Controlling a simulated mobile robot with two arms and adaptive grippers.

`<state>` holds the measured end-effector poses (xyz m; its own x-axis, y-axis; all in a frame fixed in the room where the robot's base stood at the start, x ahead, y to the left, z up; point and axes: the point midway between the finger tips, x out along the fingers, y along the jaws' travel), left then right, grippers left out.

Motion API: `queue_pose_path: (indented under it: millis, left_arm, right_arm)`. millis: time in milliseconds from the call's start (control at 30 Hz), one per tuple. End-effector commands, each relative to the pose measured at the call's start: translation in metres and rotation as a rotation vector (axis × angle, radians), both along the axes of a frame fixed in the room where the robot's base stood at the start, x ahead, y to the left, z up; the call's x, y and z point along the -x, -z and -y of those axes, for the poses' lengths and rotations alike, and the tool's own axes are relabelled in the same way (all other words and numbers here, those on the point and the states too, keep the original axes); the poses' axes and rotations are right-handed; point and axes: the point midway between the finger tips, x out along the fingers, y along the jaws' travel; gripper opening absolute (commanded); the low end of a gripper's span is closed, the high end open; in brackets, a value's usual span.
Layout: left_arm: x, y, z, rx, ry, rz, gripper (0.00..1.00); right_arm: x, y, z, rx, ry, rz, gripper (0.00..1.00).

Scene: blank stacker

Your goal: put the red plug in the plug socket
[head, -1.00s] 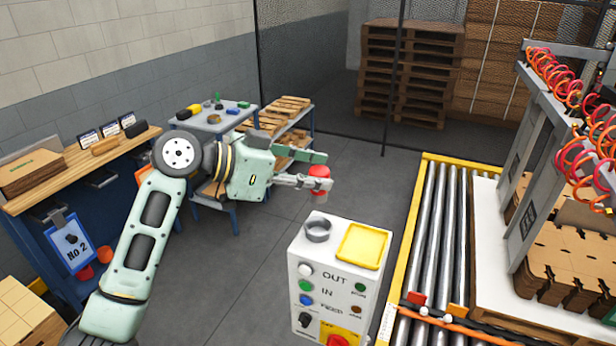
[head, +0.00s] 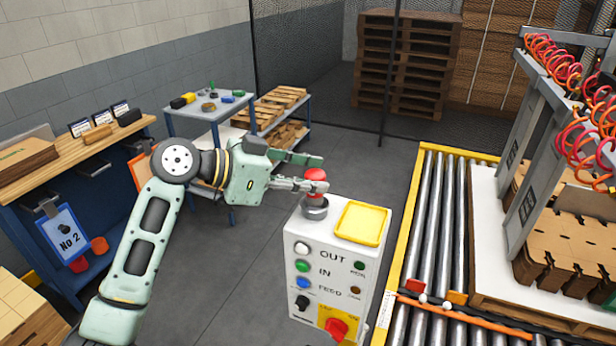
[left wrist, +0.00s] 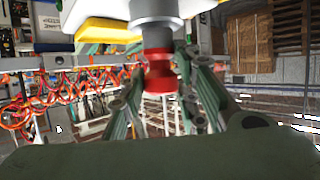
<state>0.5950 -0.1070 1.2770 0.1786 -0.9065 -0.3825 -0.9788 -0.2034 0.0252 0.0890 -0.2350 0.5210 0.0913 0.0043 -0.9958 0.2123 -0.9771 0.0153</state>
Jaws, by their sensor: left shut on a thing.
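The red plug (head: 316,175) has a red top and a grey lower part. My left gripper (head: 312,181) is shut on the red top, coming in from the left. The plug stands upright over the plug socket (head: 314,212), a grey ring on top of the white control box. Its grey lower end meets the ring's opening; how deep it sits cannot be told. In the left wrist view the red plug (left wrist: 160,75) is between the fingers, with the grey socket (left wrist: 155,10) at the top edge. My right gripper is not in view.
A yellow tray (head: 361,222) lies on the control box (head: 328,262) just right of the socket. A roller conveyor (head: 436,240) runs to the right. A workbench (head: 60,180) stands at left, and a blue table (head: 212,110) behind. Open floor lies between.

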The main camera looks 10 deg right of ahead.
Motion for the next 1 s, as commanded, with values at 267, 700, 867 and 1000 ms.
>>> queue_pose_path:
  millis: [267, 700, 867, 1000]
  left_arm:
    - [0.0, 0.0, 0.0, 0.001, 0.0, 0.0, 0.02]
    - [0.0, 0.005, 0.0, 0.001, 0.0, 0.0, 0.02]
    - [0.0, 0.008, 0.0, 0.001, 0.0, 0.0, 0.02]
    - [0.0, 0.01, 0.0, 0.001, 0.0, 0.0, 0.02]
  right_arm:
    - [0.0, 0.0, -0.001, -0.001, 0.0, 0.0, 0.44]
    - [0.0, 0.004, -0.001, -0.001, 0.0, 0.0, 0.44]
    - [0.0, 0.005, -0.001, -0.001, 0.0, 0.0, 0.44]
    - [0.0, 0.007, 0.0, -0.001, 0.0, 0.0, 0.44]
